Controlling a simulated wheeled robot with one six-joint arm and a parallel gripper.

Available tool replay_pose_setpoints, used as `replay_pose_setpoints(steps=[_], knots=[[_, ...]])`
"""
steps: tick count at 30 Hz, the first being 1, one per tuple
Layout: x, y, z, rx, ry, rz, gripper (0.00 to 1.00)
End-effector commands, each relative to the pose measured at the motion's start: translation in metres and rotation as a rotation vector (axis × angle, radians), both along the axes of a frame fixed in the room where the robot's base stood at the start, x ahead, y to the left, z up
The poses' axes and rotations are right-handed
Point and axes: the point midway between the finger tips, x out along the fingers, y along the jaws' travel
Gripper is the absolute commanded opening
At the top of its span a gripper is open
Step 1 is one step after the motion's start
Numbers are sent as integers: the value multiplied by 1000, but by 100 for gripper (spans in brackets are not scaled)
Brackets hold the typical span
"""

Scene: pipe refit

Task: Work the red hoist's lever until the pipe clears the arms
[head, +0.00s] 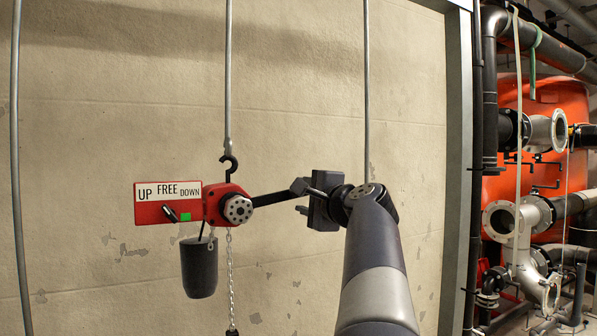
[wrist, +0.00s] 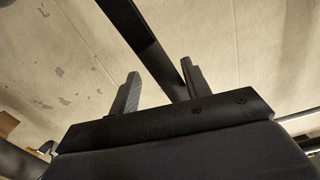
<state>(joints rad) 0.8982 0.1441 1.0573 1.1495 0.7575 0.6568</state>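The red hoist (head: 217,203) hangs from a hook against the wall in the head view. Its plate reads UP, FREE, DOWN (head: 167,191), with a small black selector and a green square below. The black lever (head: 272,198) points right and slightly up from the hub. My gripper (head: 301,198) is at the lever's far end. In the wrist view, the lever (wrist: 148,45) runs down between the fingers of my open gripper (wrist: 162,88), close to the right finger. A clear gap shows on the left. Contact cannot be told. The pipe being lifted and its arms cannot be made out.
A chain (head: 230,275) and a dark bucket (head: 199,268) hang below the hoist. Thin vertical rods (head: 366,90) stand before the wall. Flanged pipes (head: 502,220) and a red tank lie at the right, beyond a grey post (head: 459,150).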

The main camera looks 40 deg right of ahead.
Motion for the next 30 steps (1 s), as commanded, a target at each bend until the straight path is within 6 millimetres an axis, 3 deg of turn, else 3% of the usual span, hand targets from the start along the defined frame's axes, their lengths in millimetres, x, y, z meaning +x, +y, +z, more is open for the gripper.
replay_pose_setpoints(steps=[8, 13, 30], knots=[[1, 0, -22, 49, -7, -1, 44], [-3, 1, -20, 56, -9, -1, 44], [-59, 13, -19, 53, -12, -3, 44]])
